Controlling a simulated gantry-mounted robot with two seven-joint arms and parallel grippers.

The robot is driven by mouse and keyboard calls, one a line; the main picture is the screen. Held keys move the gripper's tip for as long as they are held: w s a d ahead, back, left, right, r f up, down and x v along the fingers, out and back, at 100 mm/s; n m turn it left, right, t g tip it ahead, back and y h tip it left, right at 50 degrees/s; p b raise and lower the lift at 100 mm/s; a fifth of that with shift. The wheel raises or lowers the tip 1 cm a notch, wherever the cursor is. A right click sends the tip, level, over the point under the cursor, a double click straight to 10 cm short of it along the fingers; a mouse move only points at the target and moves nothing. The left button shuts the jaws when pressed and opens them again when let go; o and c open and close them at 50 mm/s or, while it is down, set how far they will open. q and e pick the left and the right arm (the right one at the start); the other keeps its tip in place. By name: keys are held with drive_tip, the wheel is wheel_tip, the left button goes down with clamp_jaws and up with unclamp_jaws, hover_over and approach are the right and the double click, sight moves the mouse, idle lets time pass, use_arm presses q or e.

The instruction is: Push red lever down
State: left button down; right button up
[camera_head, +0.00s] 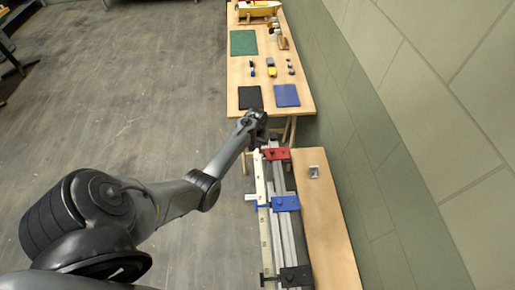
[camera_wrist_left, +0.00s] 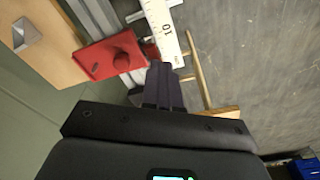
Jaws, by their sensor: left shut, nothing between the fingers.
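The red lever's block (camera_head: 276,154) sits at the far end of the metal rails, next to a white ruled scale. In the left wrist view the red block (camera_wrist_left: 96,60) shows a round red knob on its top face. My left gripper (camera_head: 259,128) is at the far end of the rails, just beyond the red block in the head view. In the left wrist view its dark fingers (camera_wrist_left: 161,72) are together and empty, beside the red block and near the scale. I cannot tell whether they touch the lever. My right gripper is not in view.
A blue block (camera_head: 286,203) and a black block (camera_head: 296,276) sit nearer on the rails (camera_head: 288,235). A wooden bench (camera_head: 325,220) with a small metal piece lies right, beside the wall. A wooden table (camera_head: 268,88) with mats and small items stands beyond. Open floor lies left.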

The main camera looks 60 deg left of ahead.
use_arm(q)
drive_tip(key=shift+f, duration=0.2)
drive_tip(key=shift+s+a+f, duration=0.1)
drive_tip(key=shift+s+a, duration=0.05)
drive_tip(key=shift+s, duration=0.05)
drive_tip(key=shift+s+a+f, duration=0.25)
drive_tip(key=shift+s+f, duration=0.25)
drive_tip(key=shift+s, duration=0.1)
idle(0.6)
